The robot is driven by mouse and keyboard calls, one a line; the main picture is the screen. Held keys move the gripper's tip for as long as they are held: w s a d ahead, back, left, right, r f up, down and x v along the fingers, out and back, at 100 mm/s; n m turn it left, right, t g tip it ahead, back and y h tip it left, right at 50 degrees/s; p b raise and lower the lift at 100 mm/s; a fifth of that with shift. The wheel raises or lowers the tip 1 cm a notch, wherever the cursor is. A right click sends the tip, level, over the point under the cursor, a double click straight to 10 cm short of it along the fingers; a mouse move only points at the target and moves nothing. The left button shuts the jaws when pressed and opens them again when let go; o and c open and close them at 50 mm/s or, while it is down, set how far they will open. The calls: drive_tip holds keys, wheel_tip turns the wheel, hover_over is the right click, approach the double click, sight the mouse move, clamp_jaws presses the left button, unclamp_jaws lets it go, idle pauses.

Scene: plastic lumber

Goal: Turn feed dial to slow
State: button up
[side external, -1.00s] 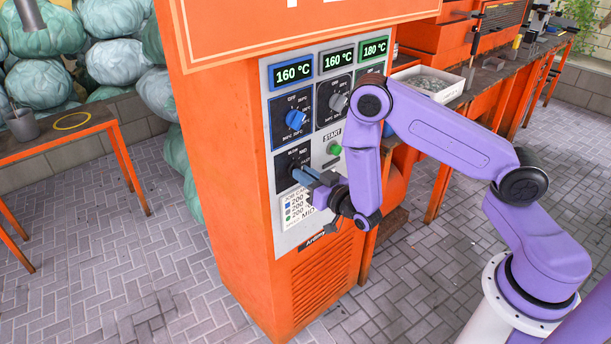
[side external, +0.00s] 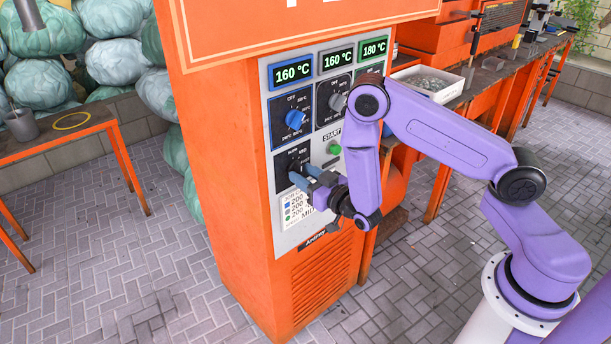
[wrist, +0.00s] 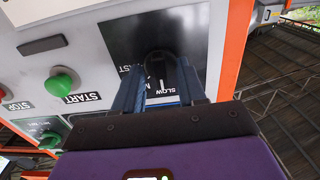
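The feed dial (wrist: 160,62) is a dark knob on a black square plate at the lower part of the control panel. SLOW lettering (wrist: 166,91) shows between my fingers. In the side view the dial's plate (side external: 283,160) shows, but my fingers hide much of the dial. My gripper (side external: 303,176) is at the panel face. In the wrist view its two blue-grey fingers (wrist: 162,80) are apart, one on each side of the dial. I cannot tell whether they touch it. The dial's exact setting is partly hidden.
Above are a blue temperature knob (side external: 295,119), a grey one (side external: 338,102) and lit readouts (side external: 292,73). A green START button (side external: 334,148) is close right of the dial; a job card (side external: 290,207) is below.

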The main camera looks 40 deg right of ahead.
drive_tip(key=shift+s, duration=0.1)
drive_tip(key=s, duration=1.7)
drive_tip(key=shift+s, duration=0.1)
